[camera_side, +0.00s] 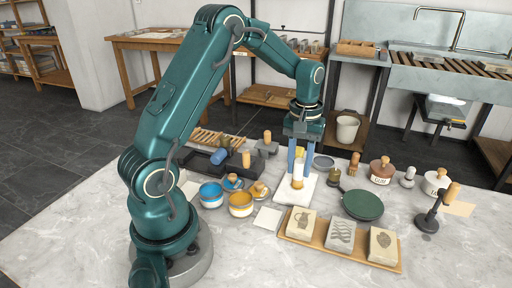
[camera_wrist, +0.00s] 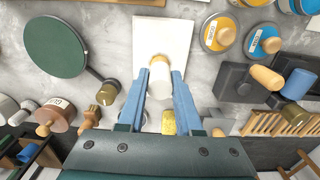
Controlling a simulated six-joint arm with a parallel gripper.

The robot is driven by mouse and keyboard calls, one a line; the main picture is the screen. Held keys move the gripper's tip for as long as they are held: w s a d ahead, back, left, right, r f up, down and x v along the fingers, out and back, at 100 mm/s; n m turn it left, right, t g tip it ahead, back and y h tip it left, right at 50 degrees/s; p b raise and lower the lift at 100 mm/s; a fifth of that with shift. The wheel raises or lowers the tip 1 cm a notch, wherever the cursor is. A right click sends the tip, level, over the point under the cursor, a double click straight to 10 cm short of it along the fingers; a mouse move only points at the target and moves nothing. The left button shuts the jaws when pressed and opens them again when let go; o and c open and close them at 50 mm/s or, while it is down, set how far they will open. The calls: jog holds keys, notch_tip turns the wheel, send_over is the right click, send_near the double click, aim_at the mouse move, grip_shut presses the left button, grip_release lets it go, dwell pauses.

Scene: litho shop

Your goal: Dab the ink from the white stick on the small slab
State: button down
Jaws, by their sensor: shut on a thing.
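My gripper (camera_side: 297,172) has its two blue fingers pointing down over the small white slab (camera_side: 307,193). In the wrist view the fingers (camera_wrist: 162,88) are closed around the white stick (camera_wrist: 159,84), a short cylinder with a pale tan end. In the side view the stick (camera_side: 297,183) stands about upright over the slab's middle, partly hidden by the fingers. The slab also shows in the wrist view (camera_wrist: 160,35), beyond the stick. I cannot tell whether the stick's lower end touches it. Ink on the stick's end is not visible.
A wooden tray (camera_side: 341,252) with several pictured stones lies in front. A green disc (camera_side: 362,205) and a brass-coloured handle (camera_side: 333,177) are right of the slab. A blue tin (camera_side: 211,197) and a yellow tin (camera_side: 240,206) stand left. A white card (camera_side: 268,218) lies flat nearby.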

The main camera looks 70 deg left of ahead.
jog(key=shift+r, duration=3.3)
